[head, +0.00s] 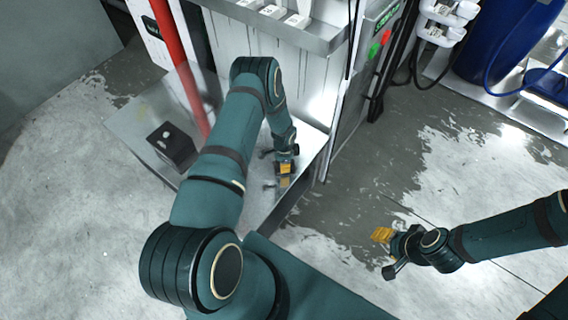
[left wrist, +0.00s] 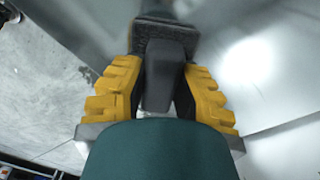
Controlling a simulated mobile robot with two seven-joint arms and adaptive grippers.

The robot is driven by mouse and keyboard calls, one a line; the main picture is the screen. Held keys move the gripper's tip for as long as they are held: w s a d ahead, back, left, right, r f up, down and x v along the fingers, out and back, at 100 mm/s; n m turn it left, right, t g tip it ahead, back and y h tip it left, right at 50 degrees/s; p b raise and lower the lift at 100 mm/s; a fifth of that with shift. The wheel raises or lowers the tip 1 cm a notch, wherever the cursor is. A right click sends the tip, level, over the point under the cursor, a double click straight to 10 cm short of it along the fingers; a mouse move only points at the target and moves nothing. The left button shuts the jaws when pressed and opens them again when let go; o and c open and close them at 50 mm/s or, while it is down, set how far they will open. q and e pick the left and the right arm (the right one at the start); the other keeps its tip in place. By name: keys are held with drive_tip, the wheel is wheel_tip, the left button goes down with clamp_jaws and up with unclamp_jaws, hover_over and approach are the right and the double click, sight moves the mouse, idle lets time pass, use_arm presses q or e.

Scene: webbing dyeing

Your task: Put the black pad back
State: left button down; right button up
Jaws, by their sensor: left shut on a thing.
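The black pad (left wrist: 167,38) shows in the left wrist view as a dark, flat block with a grey grip (left wrist: 163,75). My left gripper (left wrist: 164,88) is shut on that grip, with yellow fingers on both sides. In the head view my left gripper (head: 285,169) is low over the shiny metal surface, and the pad is too small or hidden to make out there. I cannot tell whether the pad touches the metal. My right gripper (head: 381,236) hangs over the floor at the right; its finger gap is unclear.
A black box (head: 172,145) sits on the left part of the metal surface (head: 135,122). A control box with green and red buttons (head: 375,50) is at the back. The floor is patchy.

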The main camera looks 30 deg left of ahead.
use_arm(q)
drive_tip(key=shift+r, duration=0.1)
drive_tip(key=c, duration=0.9)
unclamp_jaws()
drive_tip(key=shift+o, duration=0.2)
wheel_tip(320, 180, up, 12)
drive_tip(key=p, duration=0.3)
drive_tip(key=s+d+r+n+h, duration=0.1)
drive_tip(key=s+d+r+n, duration=0.2)
drive_tip(key=d, duration=0.4)
drive_tip(key=s+d+r+n+t+h, duration=0.1)
drive_tip(key=s+d+r+n, duration=0.3)
drive_tip(key=s+d, duration=0.3)
drive_tip(key=s+d+r+n+h, duration=0.1)
drive_tip(key=s+d+r+n, duration=0.2)
drive_tip(key=s+d, duration=0.4)
drive_tip(key=shift+s+d+r+n+t+h, duration=0.15)
drive_tip(key=shift+d+r+n+t+h, duration=0.2)
drive_tip(key=shift+d+n, duration=0.35)
drive_tip(key=shift+a, duration=0.15)
